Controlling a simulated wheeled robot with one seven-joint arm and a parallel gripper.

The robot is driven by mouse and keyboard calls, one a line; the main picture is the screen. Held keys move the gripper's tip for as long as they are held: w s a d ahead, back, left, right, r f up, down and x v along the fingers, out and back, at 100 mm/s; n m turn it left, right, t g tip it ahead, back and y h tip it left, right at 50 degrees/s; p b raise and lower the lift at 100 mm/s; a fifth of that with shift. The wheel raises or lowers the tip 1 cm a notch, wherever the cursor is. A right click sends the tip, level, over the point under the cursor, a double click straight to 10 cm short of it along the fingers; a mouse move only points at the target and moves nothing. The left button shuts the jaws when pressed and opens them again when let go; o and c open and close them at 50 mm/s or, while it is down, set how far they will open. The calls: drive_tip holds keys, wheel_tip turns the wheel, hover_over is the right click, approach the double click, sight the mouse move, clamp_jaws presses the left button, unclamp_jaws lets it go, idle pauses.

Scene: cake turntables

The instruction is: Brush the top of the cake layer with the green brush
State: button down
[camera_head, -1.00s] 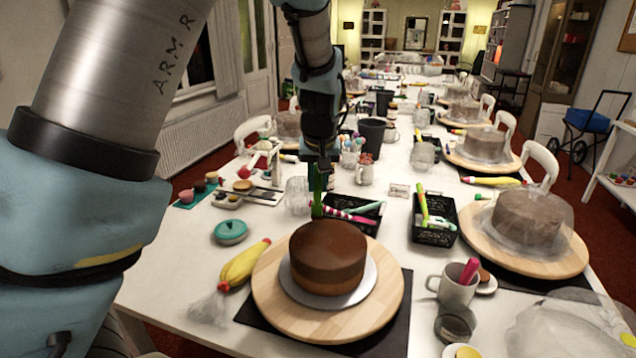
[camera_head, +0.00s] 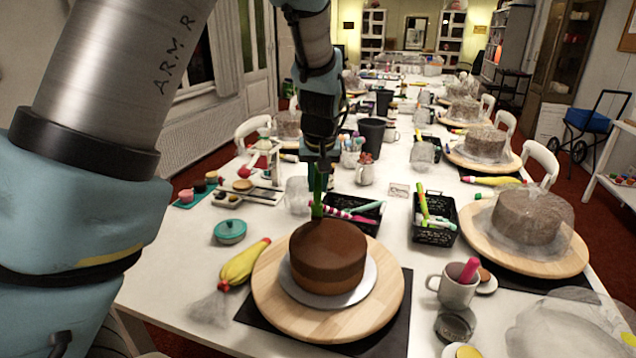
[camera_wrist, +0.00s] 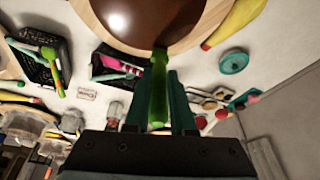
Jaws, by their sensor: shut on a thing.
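A brown cake layer (camera_head: 328,262) sits on a silver board (camera_head: 361,287) on a round wooden turntable (camera_head: 390,297). My gripper (camera_head: 319,166) points down behind the cake, near its far left rim. It is shut on the green brush (camera_head: 317,197), which hangs upright below the jaws. In the wrist view the green brush (camera_wrist: 158,85) lies between the two fingers (camera_wrist: 163,98), with its far end at the edge of the cake layer (camera_wrist: 150,18). The bristle end is small and dark there, and I cannot tell whether it touches the cake top.
A yellow piping bag (camera_head: 243,264) and a teal pot (camera_head: 229,230) lie left. A mug (camera_head: 455,290) and wrapped cake (camera_head: 527,218) stand right.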

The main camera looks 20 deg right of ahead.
drive_tip(key=shift+f, duration=0.3)
drive_tip(key=shift+s+a+p, duration=2.85)
drive_tip(key=shift+s+a, duration=1.1)
drive_tip(key=shift+s, duration=1.75)
drive_tip(key=shift+w+d+p, duration=0.1)
drive_tip(key=shift+d+p, duration=0.55)
drive_tip(key=shift+d, duration=1.65)
drive_tip(key=shift+w, duration=0.1)
drive_tip(key=w+d, duration=0.7)
drive_tip(key=d, duration=0.2)
drive_tip(key=shift+d, duration=0.4)
